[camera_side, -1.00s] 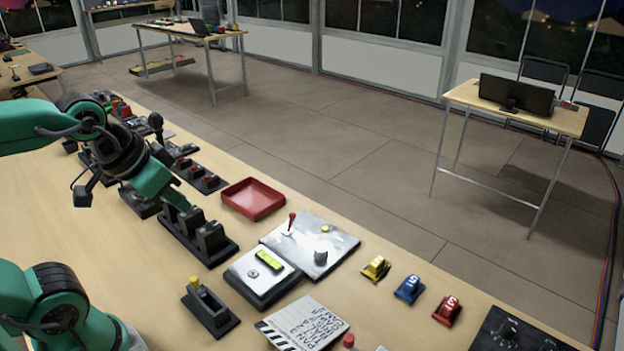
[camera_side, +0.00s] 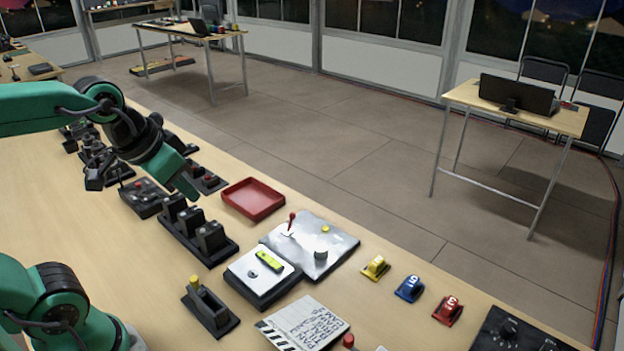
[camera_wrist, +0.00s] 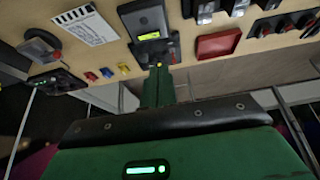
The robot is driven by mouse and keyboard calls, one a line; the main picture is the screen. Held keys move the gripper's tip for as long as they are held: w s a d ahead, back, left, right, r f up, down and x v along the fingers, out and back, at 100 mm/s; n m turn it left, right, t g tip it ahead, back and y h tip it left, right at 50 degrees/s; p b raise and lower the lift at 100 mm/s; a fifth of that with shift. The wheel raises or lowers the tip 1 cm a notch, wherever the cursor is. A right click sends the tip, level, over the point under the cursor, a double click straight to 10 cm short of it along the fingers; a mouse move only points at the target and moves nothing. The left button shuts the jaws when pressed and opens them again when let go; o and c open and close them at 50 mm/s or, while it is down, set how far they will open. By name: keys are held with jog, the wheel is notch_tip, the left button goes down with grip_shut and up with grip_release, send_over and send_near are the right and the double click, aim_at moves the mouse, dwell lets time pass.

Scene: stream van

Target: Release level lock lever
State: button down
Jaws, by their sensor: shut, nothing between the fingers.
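A black base with an upright yellow-topped lever (camera_side: 196,287) stands at the lower middle of the table in the side view. Beside it is a grey box with a yellow-green strip (camera_side: 262,276), also in the wrist view (camera_wrist: 150,20). A silver panel (camera_side: 330,240) carries a short red lever (camera_side: 292,219). None has a readable label, so I cannot tell which lever is the level lock. My gripper (camera_side: 191,193) is shut and empty, raised behind the row of black blocks (camera_side: 200,235) and left of the red tray. Its fingers point ahead in the wrist view (camera_wrist: 158,72).
The red tray (camera_side: 253,198) lies at the far table edge, also in the wrist view (camera_wrist: 218,45). A clapperboard (camera_side: 304,325) lies in front. Yellow (camera_side: 375,267), blue (camera_side: 409,288) and red (camera_side: 447,309) pieces stand right. Bare table lies left of the black blocks.

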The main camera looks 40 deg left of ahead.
jog(key=w+r+g, duration=0.1)
jog(key=w+r, duration=0.1)
jog(key=w, duration=0.6)
jog(key=m+g, duration=0.1)
jog(key=g, duration=0.1)
send_over(290, 223)
notch_tip(290, 223, down, 6)
jog(key=w+f+g, duration=0.1)
jog(key=w+f, duration=0.5)
jog(key=f, duration=0.2)
jog(key=shift+w+f+g, duration=0.2)
jog(key=shift+w+g, duration=0.1)
jog(key=shift+g, duration=0.1)
jog(key=shift+f, duration=0.15)
jog(key=f, duration=0.9)
jog(key=shift+w+d+f, duration=0.2)
jog(key=shift+d+f, duration=0.1)
jog(key=shift+d, duration=0.05)
jog(key=shift+s+a+r, duration=0.1)
jog(key=shift+s+r, duration=0.1)
jog(key=shift+s, duration=0.4)
jog(key=shift+s+a+r, duration=0.15)
jog(key=shift+s, duration=0.5)
jog(key=shift+s+a+r, duration=0.1)
jog(key=shift+s+r, duration=0.1)
jog(key=shift+s, duration=0.4)
